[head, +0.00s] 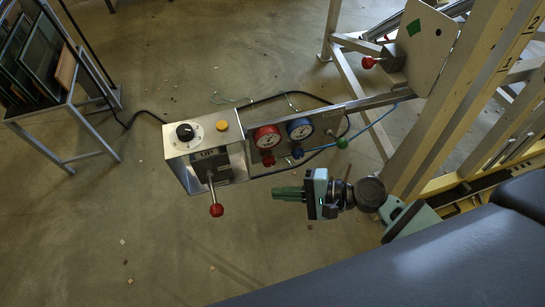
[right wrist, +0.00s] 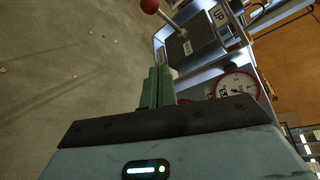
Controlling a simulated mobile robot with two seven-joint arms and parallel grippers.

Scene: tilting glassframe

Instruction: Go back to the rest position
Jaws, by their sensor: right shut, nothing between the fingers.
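My right gripper (head: 277,193) is in the middle of the head view, its green fingers together and empty, pointing left. It is to the right of the red-knobbed lever (head: 216,209) on the metal control box (head: 205,143), apart from it in the head view. In the right wrist view the shut fingers (right wrist: 158,86) show below the box (right wrist: 192,42) and lever knob (right wrist: 150,6). A red gauge (head: 267,137) and a blue gauge (head: 300,128) sit on the bar above the gripper. My left gripper is not in view.
A rack with glass panes (head: 42,57) stands at the upper left. A wooden frame (head: 465,90) with a metal plate (head: 422,45) and another red-knobbed lever (head: 370,62) fills the upper right. Cables hang by the bar.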

